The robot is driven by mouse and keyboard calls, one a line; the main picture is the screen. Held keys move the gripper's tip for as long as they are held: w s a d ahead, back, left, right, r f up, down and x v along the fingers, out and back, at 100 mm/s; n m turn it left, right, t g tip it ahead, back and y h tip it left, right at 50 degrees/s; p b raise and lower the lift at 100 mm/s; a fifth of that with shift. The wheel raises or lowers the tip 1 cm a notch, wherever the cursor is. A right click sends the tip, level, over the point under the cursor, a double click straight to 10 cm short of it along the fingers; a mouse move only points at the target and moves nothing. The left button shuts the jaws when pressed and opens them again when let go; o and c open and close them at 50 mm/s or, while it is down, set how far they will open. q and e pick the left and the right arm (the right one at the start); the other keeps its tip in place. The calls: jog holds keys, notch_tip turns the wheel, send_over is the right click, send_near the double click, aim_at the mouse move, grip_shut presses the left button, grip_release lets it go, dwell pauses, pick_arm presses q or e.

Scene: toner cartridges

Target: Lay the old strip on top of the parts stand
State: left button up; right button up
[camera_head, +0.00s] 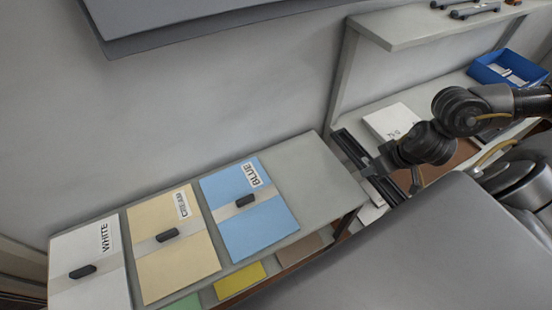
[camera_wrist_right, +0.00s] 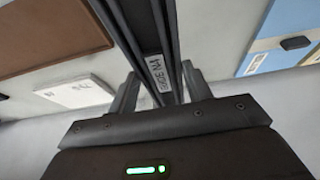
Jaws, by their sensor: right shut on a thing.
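My right gripper (camera_head: 382,172) is shut on a long dark strip (camera_head: 350,150). In the right wrist view the strip (camera_wrist_right: 140,25) runs between the two fingers (camera_wrist_right: 160,88) and away from the camera. It has a small white printed label on its side. The strip is held by the near end of the shelf. I take the raised pale shelf (camera_head: 400,30) at the upper right, on upright supports, to be the parts stand; several small dark parts lie on it. The strip is apart from that top. My left gripper is not in view.
White, cream and blue folders (camera_head: 250,205) with dark handles lie on the grey counter (camera_head: 310,165) at left. A white box (camera_head: 392,120) and a blue tray (camera_head: 505,68) stand below the raised shelf. A grey panel (camera_head: 180,20) juts from the wall above.

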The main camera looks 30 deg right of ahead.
aim_at(365, 164)
jog(key=shift+w+a+f, duration=0.1)
jog(key=shift+w+f, duration=0.05)
jog(key=shift+w, duration=0.1)
jog(key=shift+w+a+f+b, duration=0.15)
jog(key=shift+w+f+b, duration=0.15)
jog(key=shift+w, duration=0.3)
jog(key=shift+w+a+f+b, duration=0.15)
jog(key=shift+w+b, duration=0.15)
jog(key=shift+w, duration=0.25)
jog(key=w+f, duration=0.1)
jog(key=w, duration=0.1)
jog(key=w+a+p, duration=0.1)
jog(key=w, duration=0.1)
jog(key=w+f, duration=0.1)
jog(key=w, duration=0.1)
jog(key=shift+w+a+f+p, duration=0.1)
jog(key=shift+a+f+p, duration=0.05)
jog(key=shift+f+p, duration=0.2)
jog(key=w+f, duration=0.3)
jog(key=w+f+b, duration=0.1)
jog(key=f, duration=0.1)
jog(key=shift+w+a+f, duration=0.15)
jog(key=shift+a+f, duration=0.1)
jog(key=shift+a, duration=0.15)
jog(key=shift+w+f+b, duration=0.2)
jog(key=shift+f+b, duration=0.3)
jog(key=shift+f, duration=1.3)
jog(key=shift+a+f, duration=0.1)
jog(key=shift+f, duration=0.05)
jog(key=o, duration=1)
